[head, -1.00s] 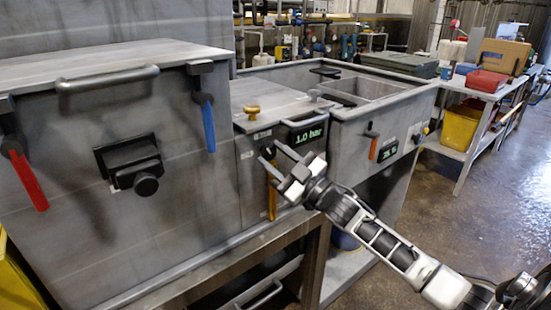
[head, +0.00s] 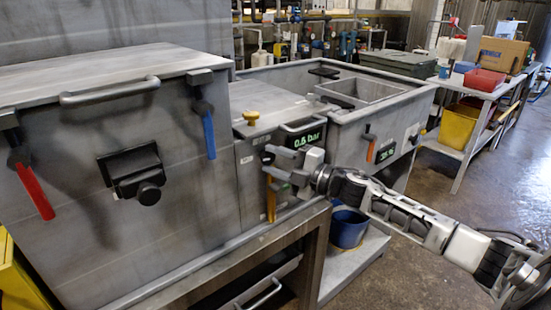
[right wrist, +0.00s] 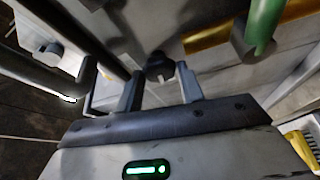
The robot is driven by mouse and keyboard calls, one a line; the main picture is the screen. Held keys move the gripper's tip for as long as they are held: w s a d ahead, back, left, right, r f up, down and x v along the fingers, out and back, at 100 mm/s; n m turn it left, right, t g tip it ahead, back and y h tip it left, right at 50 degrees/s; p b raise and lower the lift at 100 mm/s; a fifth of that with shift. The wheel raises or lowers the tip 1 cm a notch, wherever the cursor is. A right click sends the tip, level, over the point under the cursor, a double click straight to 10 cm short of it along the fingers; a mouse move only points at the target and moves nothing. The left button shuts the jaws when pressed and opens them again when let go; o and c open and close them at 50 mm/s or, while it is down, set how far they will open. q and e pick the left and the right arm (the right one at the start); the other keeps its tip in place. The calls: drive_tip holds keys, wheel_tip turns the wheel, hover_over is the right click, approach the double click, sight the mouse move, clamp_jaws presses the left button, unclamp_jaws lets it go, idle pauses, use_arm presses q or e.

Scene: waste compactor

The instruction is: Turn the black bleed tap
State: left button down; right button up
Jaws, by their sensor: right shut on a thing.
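The black bleed tap (right wrist: 159,66) shows in the right wrist view as a small dark knob between my right fingertips. In the head view, its dark top (head: 266,157) shows beside the fingers, on the front of the middle grey unit, and most of it is hidden. My right gripper (head: 270,163) is shut on the tap, its arm coming in from the right; its fingers also show in the right wrist view (right wrist: 160,84). A green-lit display (head: 307,139) just above the gripper appears to read 0.6 bar. My left gripper is out of view.
A yellow-orange handle (head: 271,203) hangs just below my right gripper. A brass knob (head: 251,117) stands on top of the unit. Blue (head: 209,134) and red (head: 36,192) levers are on the large bin at left. A blue bucket (head: 348,229) sits below on the shelf.

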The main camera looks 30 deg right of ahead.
drive_tip(key=shift+n, duration=0.5)
drive_tip(key=o, duration=1)
drive_tip(key=shift+s, duration=0.1)
drive_tip(key=v, duration=1.5)
drive_tip(key=shift+s+d+r+b, duration=0.2)
drive_tip(key=shift+s+r+b, duration=0.05)
drive_tip(key=shift+s+b, duration=0.15)
